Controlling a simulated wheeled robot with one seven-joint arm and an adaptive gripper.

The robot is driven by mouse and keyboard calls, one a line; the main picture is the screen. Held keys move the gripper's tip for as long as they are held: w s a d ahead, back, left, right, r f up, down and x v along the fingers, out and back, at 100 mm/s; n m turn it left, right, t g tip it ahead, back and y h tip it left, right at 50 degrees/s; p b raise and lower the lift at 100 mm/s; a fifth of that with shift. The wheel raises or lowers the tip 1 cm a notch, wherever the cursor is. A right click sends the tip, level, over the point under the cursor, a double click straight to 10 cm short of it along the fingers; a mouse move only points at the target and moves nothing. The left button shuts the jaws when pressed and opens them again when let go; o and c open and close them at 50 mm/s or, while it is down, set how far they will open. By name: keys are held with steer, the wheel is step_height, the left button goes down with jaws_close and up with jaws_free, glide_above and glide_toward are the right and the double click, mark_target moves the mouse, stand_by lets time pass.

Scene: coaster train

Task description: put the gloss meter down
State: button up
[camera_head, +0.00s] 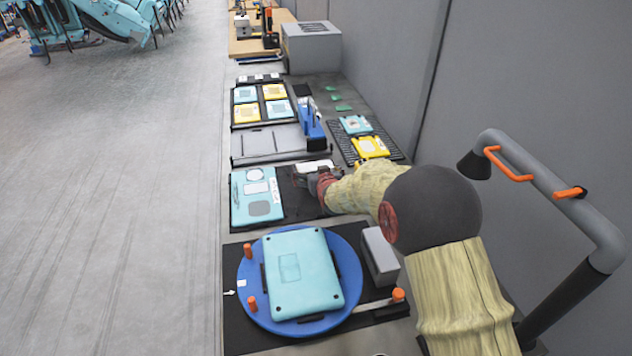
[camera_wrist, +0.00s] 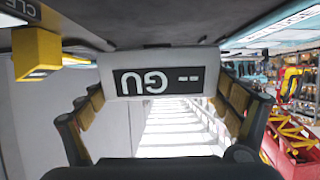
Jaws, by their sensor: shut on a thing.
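The gloss meter (camera_wrist: 160,75) fills the middle of the wrist view, a pale box with a dark display reading "GU" and dashes, upside down in the picture. My gripper (camera_wrist: 163,98) has a finger on each side of it and is shut on it. In the head view my gripper (camera_head: 312,177) is low over the dark mat (camera_head: 296,200), just right of a teal panel (camera_head: 257,196). The meter shows there as a small whitish piece (camera_head: 318,165), partly hidden by the gripper. A dark surface borders it in the wrist view; I cannot tell whether they touch.
A blue turntable (camera_head: 256,306) with a teal cover (camera_head: 302,272) and orange posts stands in front. Behind the gripper are a grey tray (camera_head: 268,142), a blue stand (camera_head: 312,128) and a black rack with teal and yellow panels. A grey curved pipe (camera_head: 560,200) stands at right.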

steer(key=shift+w+d+f, duration=0.1)
steer(key=shift+w+f, duration=0.2)
steer(key=shift+w, duration=0.05)
steer(key=shift+w+f+b, duration=0.15)
steer(key=shift+f+b, duration=0.45)
steer(key=shift+f, duration=1.1)
steer(key=shift+f, duration=0.1)
steer(key=o, duration=1.4)
steer(key=shift+f, duration=0.15)
